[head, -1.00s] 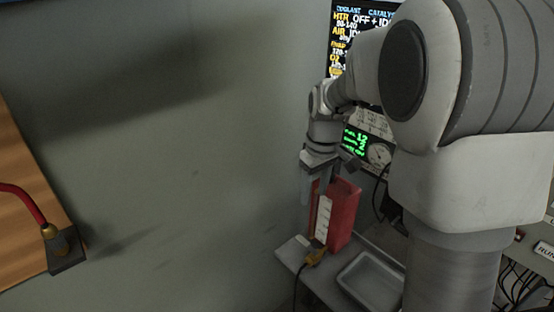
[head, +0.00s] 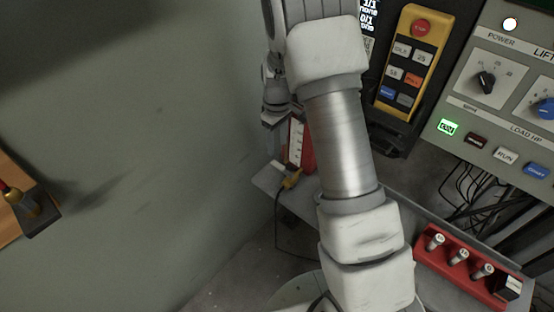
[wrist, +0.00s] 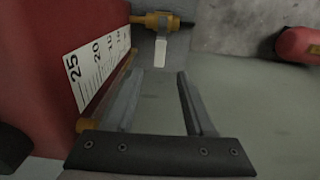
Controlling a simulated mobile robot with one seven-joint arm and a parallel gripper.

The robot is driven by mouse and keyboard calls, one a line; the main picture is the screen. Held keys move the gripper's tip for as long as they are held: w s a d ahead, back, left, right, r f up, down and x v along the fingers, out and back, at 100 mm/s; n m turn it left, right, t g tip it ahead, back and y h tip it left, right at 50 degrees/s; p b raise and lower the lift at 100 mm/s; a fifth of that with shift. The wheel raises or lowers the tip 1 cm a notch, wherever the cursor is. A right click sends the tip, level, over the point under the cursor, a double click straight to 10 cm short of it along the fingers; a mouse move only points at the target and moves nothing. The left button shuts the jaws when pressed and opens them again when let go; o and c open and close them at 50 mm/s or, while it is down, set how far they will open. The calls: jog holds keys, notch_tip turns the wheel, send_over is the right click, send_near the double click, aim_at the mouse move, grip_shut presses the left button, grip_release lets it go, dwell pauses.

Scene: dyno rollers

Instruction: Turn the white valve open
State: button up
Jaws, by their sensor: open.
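The white valve handle (wrist: 160,52) sits on a brass fitting (wrist: 153,20) at the foot of the red tank (wrist: 35,70) in the wrist view. My gripper (wrist: 161,76) is open and empty, its two fingers apart and pointing toward the handle, with the handle just beyond the fingertips and roughly between them. No contact shows. In the head view, the red tank (head: 308,152) and the brass fitting (head: 291,181) stand behind my arm, which hides part of them. My gripper (head: 272,120) is beside the tank there, its fingers not clear.
A white scale (wrist: 97,60) runs along the tank's face. A red rounded object (wrist: 298,44) lies at the right of the wrist view. Control panels (head: 500,70), a yellow remote (head: 408,62) and a red holder (head: 455,265) are to the right.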

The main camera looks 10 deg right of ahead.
aim_at(277, 164)
notch_tip(277, 164, down, 8)
jog(key=shift+r, duration=0.2)
grip_shut()
dwell(1.4)
